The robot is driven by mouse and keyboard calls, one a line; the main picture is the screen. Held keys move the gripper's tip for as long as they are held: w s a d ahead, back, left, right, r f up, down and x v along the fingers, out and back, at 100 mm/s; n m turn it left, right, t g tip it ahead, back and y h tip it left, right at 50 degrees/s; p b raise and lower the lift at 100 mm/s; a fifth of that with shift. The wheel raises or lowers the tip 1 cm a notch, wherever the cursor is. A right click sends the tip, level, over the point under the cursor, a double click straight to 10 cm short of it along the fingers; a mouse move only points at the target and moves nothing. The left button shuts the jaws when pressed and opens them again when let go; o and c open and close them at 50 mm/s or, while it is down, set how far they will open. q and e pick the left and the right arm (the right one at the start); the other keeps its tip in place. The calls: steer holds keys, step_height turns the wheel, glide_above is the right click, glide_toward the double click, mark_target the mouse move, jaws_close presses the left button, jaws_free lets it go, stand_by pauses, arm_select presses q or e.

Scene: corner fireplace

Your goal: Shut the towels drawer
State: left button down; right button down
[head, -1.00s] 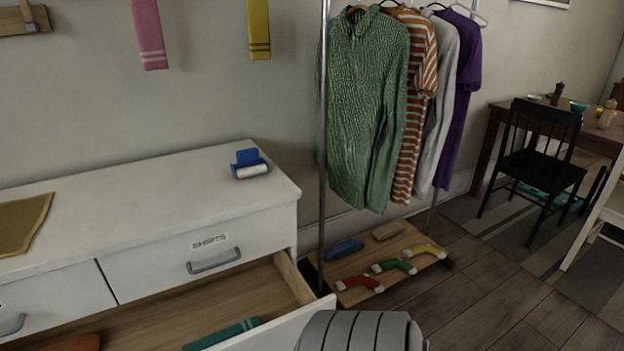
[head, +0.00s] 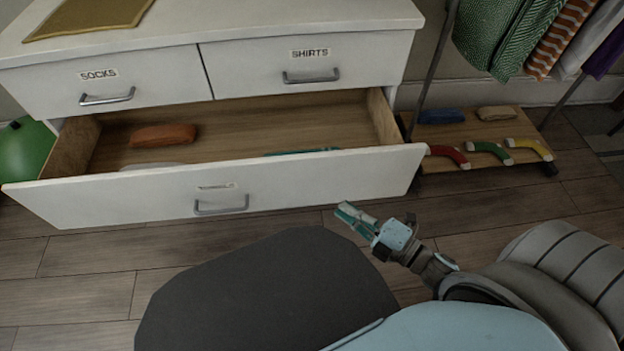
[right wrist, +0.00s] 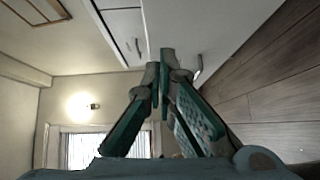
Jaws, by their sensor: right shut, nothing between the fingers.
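The wide bottom drawer (head: 130,202) of the white dresser is pulled out. Its label is too small to read. A bar handle (head: 221,206) sits on its front. Inside lie an orange folded item (head: 164,135), a teal item (head: 302,151) mostly hidden by the front, and a pale item (head: 150,166) barely showing. My right gripper (head: 345,211) is shut and empty, in front of the drawer and right of its handle, apart from the front. In the right wrist view its fingers (right wrist: 160,75) are together. My left gripper is not in view.
The socks drawer (head: 120,88) and shirts drawer (head: 310,72) above are shut. A clothes rack base (head: 480,155) with several socks stands close to the right of the open drawer. A green round object (head: 22,152) is at the left.

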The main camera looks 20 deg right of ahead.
steer(key=a+r+n, duration=0.1)
steer(key=b, duration=0.1)
glide_toward(293, 162)
steer(key=a+x, duration=0.1)
steer(key=x, duration=0.3)
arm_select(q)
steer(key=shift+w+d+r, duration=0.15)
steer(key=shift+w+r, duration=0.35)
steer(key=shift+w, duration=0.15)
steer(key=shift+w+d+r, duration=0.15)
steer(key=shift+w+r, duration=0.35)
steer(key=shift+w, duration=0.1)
arm_select(e)
steer(key=shift+w+d+y, duration=0.3)
steer(key=shift+d+y, duration=0.1)
steer(key=shift+w, duration=0.1)
